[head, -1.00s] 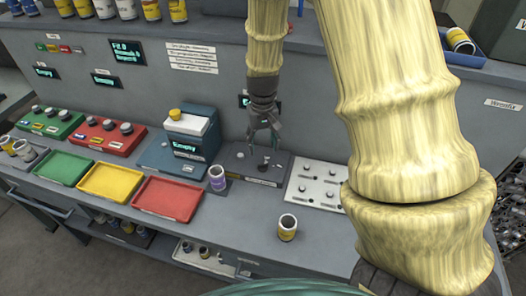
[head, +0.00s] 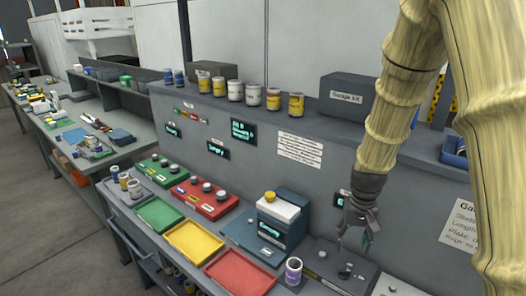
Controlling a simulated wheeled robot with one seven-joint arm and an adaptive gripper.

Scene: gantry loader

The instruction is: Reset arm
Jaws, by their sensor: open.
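My gripper (head: 354,238) hangs at the end of my arm in the right part of the head view, with its fingers pointing down. It is open and I see nothing between the fingers. It is above a dark station (head: 340,268) with small knobs on the worktop. The blue-grey machine with a white top and a yellow knob (head: 283,215) stands to its left. A purple-labelled can (head: 293,272) stands on the worktop in front of that machine.
Green (head: 159,215), yellow (head: 193,241) and red (head: 240,273) trays lie in a row to the left. A green block (head: 162,172) and a red block (head: 205,197) with knobs stand behind them. Several cans line the shelf above. Another cluttered bench (head: 55,120) stands at far left.

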